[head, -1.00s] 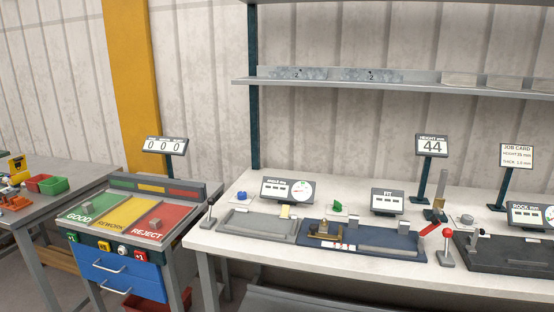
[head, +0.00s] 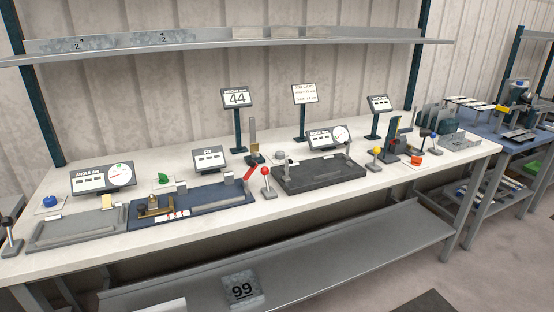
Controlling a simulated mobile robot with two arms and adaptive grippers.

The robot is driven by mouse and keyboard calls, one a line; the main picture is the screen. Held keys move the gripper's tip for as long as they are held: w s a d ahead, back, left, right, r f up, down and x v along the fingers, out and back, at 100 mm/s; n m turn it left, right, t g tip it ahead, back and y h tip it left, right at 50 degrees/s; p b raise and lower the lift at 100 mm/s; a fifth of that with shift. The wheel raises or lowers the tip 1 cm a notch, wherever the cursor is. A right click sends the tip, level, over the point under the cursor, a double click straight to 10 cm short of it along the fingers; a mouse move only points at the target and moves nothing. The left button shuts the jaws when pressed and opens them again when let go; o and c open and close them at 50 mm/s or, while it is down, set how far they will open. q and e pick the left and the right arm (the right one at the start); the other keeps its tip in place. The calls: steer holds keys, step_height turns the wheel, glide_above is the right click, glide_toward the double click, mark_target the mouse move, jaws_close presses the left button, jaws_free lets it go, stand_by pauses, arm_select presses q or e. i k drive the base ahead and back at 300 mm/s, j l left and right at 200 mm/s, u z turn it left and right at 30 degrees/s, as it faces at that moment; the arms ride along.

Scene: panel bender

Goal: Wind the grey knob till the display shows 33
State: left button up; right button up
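The height display (head: 237,98) stands on a post at the back of the bench and reads 44. A small grey knob (head: 280,155) sits on the bench to the right of that post, behind the dark plate. An upright metal column with a brownish block (head: 254,145) stands between the post and the knob. Neither of my grippers shows in the head view.
The white bench (head: 110,245) carries an angle gauge (head: 103,179), a fit gauge (head: 209,160) and a rock gauge (head: 328,137). A red-ball lever (head: 265,172) stands near the dark plate (head: 318,177). A job card (head: 305,96) stands behind. A shelf (head: 220,50) hangs above.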

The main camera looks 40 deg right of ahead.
mark_target(279, 155)
steer(key=i+l, duration=0.2)
steer(key=l, duration=0.15)
steer(key=i+l, duration=0.2)
steer(key=l, duration=0.2)
steer(key=i+l, duration=0.2)
steer(key=l, duration=0.15)
steer(key=i+l, duration=0.2)
steer(key=l, duration=0.15)
